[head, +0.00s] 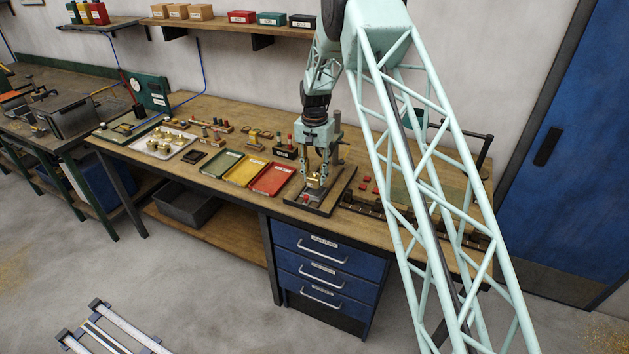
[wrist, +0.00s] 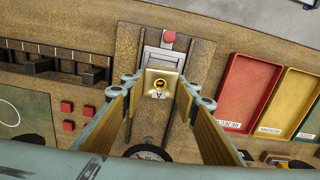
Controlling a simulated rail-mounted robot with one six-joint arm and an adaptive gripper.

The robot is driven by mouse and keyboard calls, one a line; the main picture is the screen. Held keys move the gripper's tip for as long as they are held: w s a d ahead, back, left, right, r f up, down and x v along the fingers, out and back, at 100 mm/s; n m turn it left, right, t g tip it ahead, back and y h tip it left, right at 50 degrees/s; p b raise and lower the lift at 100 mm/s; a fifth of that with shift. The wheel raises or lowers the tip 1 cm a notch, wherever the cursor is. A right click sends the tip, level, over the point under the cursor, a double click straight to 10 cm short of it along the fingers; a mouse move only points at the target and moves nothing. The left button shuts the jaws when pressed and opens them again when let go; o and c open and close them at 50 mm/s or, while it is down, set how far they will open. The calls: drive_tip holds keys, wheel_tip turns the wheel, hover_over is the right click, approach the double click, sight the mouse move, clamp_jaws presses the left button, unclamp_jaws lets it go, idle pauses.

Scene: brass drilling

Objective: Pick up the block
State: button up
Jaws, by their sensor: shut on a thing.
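The block (wrist: 162,83) is brass, with a dark round hole and a letter A on it. In the wrist view it sits between my gripper's fingertips (wrist: 160,88), and they are shut on it. In the head view my gripper (head: 317,176) points down over the dark fixture base (head: 327,205) on the bench, with the small brass block (head: 315,184) between its fingers. A grey clamp with a red knob (wrist: 169,37) lies just beyond the block in the wrist view. I cannot tell whether the block touches the fixture.
Green, yellow and red trays (head: 272,180) lie to the left of the fixture. A white tray (head: 165,143) with brass parts is farther left. Small red pieces (wrist: 67,107) and a dark slotted rack (wrist: 50,68) lie on the other side. A post stands behind my gripper.

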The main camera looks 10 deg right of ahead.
drive_tip(key=s+d+r+b, duration=0.1)
drive_tip(key=s+b, duration=0.1)
drive_tip(key=s, duration=1.3)
drive_tip(key=shift+s+d+r, duration=0.2)
drive_tip(key=shift+s, duration=0.2)
idle(0.4)
